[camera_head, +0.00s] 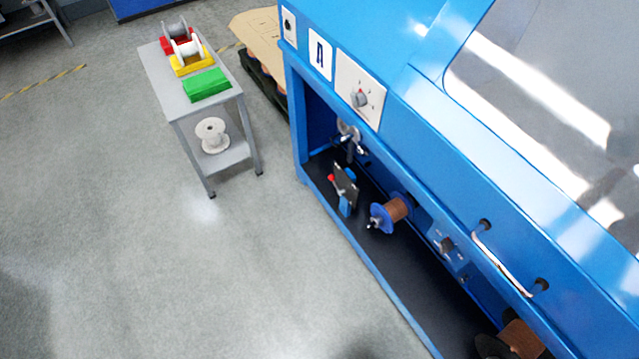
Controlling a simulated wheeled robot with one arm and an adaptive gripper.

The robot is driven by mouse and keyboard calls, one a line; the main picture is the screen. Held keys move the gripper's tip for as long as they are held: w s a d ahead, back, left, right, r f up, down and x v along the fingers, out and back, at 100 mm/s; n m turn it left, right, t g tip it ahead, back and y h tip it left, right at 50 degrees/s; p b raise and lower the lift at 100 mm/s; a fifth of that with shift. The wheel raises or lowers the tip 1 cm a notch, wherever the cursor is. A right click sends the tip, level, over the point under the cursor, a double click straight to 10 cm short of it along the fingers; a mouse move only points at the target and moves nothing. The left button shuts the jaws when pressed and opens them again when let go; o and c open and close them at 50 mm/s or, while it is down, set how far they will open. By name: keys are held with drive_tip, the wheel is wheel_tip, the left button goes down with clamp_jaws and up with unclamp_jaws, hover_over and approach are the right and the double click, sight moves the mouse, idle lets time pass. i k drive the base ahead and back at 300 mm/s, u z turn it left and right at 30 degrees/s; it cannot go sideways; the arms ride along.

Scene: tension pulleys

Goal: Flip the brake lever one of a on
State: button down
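A spool of brown wire with a blue flange (392,212) sits just to the right of the bracket. My gripper is not in view.
A grey trolley (222,115) with red, yellow and green blocks stands left of the machine; a white spool (211,133) is on its lower shelf. A handle (505,262) sticks out from the machine front. The floor (180,270) at lower left is clear.

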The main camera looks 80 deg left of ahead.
sight(341, 192)
drive_tip(key=u, duration=2.6)
drive_tip(key=k, duration=0.55)
drive_tip(key=u, duration=0.7)
drive_tip(key=i, duration=1.1)
drive_tip(key=u, duration=0.9)
